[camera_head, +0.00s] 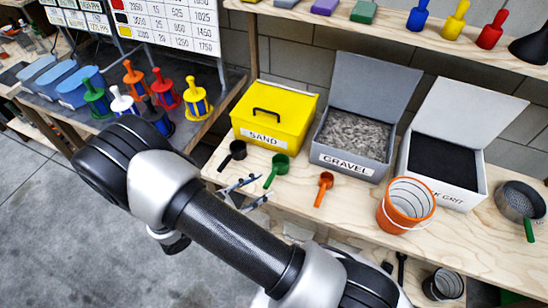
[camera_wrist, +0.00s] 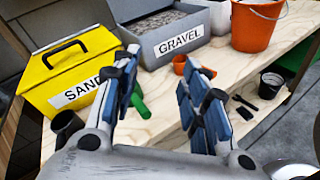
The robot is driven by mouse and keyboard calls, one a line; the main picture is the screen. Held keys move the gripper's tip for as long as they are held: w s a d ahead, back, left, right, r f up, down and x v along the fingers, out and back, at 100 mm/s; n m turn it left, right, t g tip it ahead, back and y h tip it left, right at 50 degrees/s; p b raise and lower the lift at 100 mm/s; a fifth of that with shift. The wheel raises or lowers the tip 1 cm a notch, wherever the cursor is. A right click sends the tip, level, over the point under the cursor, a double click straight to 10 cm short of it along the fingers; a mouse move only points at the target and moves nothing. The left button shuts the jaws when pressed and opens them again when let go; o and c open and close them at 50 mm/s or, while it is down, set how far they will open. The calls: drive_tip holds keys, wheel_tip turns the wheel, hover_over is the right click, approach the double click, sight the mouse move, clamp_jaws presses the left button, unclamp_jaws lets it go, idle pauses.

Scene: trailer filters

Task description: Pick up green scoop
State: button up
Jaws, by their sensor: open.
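The green scoop (camera_head: 278,168) lies on the wooden bench in front of the yellow sand box, between a black scoop and an orange scoop. In the wrist view a green part of it (camera_wrist: 139,101) shows just right of my left finger, which hides the rest. My gripper (camera_head: 257,189) is open and empty at the bench's front edge, just left of and in front of the green scoop's handle. In the wrist view the fingers of my gripper (camera_wrist: 165,68) are spread apart, with bare bench between them.
The black scoop (camera_head: 234,153) and orange scoop (camera_head: 324,188) lie on either side. Behind stand the yellow sand box (camera_head: 273,114), the gravel box (camera_head: 350,163) and an open white box (camera_head: 446,190). An orange bucket (camera_head: 406,207) stands right. Bare bench lies around the scoops.

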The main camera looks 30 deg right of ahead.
sight(269, 185)
wheel_tip(269, 185, down, 13)
drive_tip(key=a+n+t+y, duration=0.1)
drive_tip(key=a+n+t, duration=0.1)
drive_tip(key=n+t, duration=0.6)
drive_tip(key=x, duration=0.4)
drive_tip(key=b+x, duration=0.1)
drive_tip(key=x, duration=0.2)
drive_tip(key=f+b+x, duration=0.1)
drive_tip(key=x, duration=0.3)
drive_tip(key=shift+w+d, duration=0.2)
drive_tip(key=shift+d, duration=0.1)
drive_tip(key=x, duration=0.1)
drive_tip(key=b+x, duration=0.2)
drive_tip(key=x, duration=0.1)
drive_tip(key=shift+w+f, duration=0.3)
drive_tip(key=shift+f, duration=0.05)
drive_tip(key=shift+w+d, duration=0.35)
drive_tip(key=shift+r, duration=0.1)
drive_tip(key=shift+c, duration=0.5)
clamp_jaws()
